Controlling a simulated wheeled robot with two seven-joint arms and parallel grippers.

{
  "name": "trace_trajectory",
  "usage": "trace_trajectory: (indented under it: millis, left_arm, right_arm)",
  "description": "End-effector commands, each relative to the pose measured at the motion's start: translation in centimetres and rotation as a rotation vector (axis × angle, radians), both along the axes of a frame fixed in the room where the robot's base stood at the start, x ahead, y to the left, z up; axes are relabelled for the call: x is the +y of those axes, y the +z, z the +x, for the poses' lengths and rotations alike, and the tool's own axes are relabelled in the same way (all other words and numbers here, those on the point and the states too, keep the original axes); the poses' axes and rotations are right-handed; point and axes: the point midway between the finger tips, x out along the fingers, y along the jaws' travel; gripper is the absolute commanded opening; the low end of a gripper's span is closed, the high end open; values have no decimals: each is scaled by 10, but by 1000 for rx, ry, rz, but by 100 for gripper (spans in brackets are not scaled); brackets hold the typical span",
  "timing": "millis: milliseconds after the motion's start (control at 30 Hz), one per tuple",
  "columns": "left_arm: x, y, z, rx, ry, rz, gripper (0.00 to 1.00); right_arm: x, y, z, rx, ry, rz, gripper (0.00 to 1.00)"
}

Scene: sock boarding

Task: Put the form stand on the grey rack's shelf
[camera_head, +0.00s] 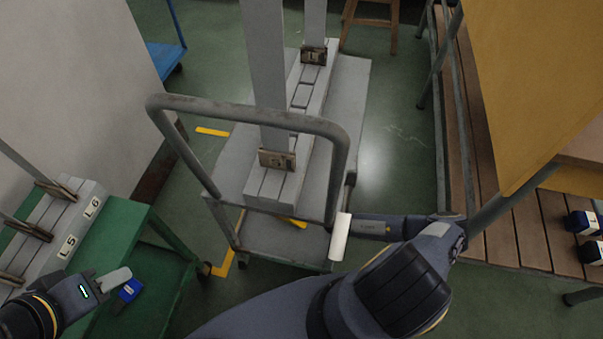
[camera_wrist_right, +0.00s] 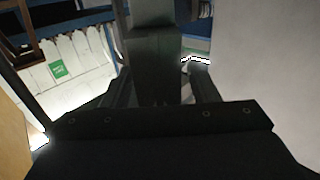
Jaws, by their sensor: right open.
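A long pale base (camera_head: 258,188) with tall flat uprights (camera_head: 266,75) in clips stands on a grey trolley (camera_head: 340,110); it looks like a form stand. A similar pale base (camera_head: 84,218) labelled L5 and L6 sits on a green table at the left. My left gripper (camera_head: 117,278) is beside that table's front part; only one pale finger shows clearly, so its opening cannot be judged. My right gripper (camera_head: 341,237) is open beside the trolley's handle, with a pale finger showing. In the right wrist view, a dark upright shape (camera_wrist_right: 155,60) stands between its fingers; I cannot tell what it is.
The trolley's bent tube handle (camera_head: 250,117) rises near me. A slatted wooden surface (camera_head: 505,220) with grey tubes and a yellow panel (camera_head: 530,80) is at the right, with dark boxes (camera_head: 582,223) on it. Green floor (camera_head: 395,160) is clear between.

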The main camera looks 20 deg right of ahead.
Motion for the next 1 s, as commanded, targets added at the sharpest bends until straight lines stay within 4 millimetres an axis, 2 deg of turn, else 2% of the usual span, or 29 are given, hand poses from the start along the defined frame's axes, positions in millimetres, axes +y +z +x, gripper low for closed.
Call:
trace_trajectory:
  millis: [167,400,533,700,1000]
  left_arm:
    - [0,6,0,0,0,0,36]
    - [0,12,0,0,0,0,36]
    - [0,13,0,0,0,0,36]
    - [0,14,0,0,0,0,36]
    - [0,14,0,0,0,0,36]
  right_arm:
    - [-5,1,-30,3,-3,1,54]
    - [-13,0,-82,4,-2,-1,54]
    - [-15,0,-103,3,-2,0,54]
    - [-16,0,-117,2,0,1,54]
    - [-17,0,-119,1,0,1,54]
